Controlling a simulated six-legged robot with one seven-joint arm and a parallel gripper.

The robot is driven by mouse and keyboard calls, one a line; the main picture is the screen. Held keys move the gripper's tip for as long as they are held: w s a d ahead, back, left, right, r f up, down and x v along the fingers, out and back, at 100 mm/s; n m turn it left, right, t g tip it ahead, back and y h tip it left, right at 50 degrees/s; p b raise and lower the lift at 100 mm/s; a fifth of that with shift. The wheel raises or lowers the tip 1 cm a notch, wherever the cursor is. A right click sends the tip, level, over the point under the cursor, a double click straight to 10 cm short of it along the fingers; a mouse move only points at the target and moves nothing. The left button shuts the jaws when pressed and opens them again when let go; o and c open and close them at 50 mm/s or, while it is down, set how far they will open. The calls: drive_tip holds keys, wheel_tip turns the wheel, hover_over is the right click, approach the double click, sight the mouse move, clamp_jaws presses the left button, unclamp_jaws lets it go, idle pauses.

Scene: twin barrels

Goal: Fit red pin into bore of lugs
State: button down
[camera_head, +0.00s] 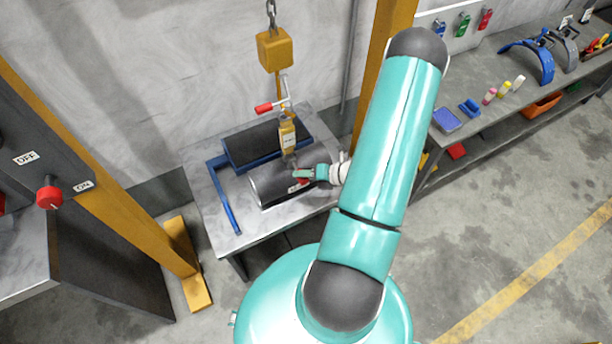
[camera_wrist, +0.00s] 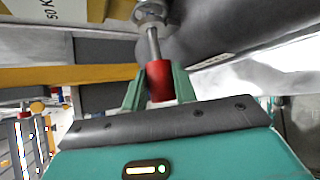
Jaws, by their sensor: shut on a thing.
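My gripper (camera_head: 308,173) is over the front dark barrel (camera_head: 268,186) on the table. In the wrist view its green fingers (camera_wrist: 159,72) are shut on the red head of the red pin (camera_wrist: 160,84). The pin's bare metal shank (camera_wrist: 153,43) points up and away from the fingers. Its far end meets a round grey metal piece, apparently the lugs (camera_wrist: 150,13). I cannot tell how far the shank is in the bore. In the head view the pin and lugs are too small to make out clearly.
A yellow hoist block (camera_head: 275,49) hangs on a chain above the table. Below it hangs a yellow tagged body (camera_head: 288,137) beside a red-ended lever (camera_head: 264,108). A blue bar (camera_head: 224,200) lies at left; a workbench (camera_head: 480,70) stands right.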

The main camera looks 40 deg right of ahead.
drive_tip(key=shift+w+d, duration=0.3)
drive_tip(key=shift+w, duration=0.65)
drive_tip(key=shift+w+d, duration=0.25)
drive_tip(key=shift+w, duration=0.7)
drive_tip(key=c, duration=1)
unclamp_jaws()
drive_tip(key=shift+c, duration=0.2)
drive_tip(key=v, duration=1.3)
drive_tip(key=shift+s+r, duration=0.25)
drive_tip(key=shift+r, duration=0.05)
drive_tip(key=shift+d, duration=0.15)
